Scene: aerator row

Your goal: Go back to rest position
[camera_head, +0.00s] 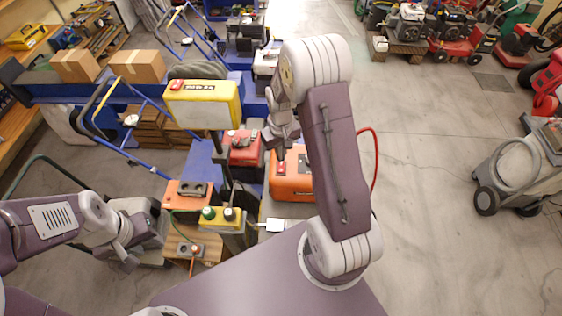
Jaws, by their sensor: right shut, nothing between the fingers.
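My right arm rises from its mount at the lower middle, bends at the top and comes back down. Its gripper (281,160) points down, shut and empty, in front of the orange machine (292,178) with a red part on top. I cannot tell whether it touches that machine. My left arm comes in low from the left. Its gripper (130,260) hangs at the lower left, left of the yellow control box (222,217) with green and black knobs. The left fingers are small and unclear, so I cannot tell whether they are open or shut.
A yellow-and-white box (203,103) stands on a post behind the control box. Blue-handled machines and cardboard boxes (138,66) fill the upper left. A grey pressure washer (520,170) stands at the right. The concrete floor (440,200) right of my right arm is clear.

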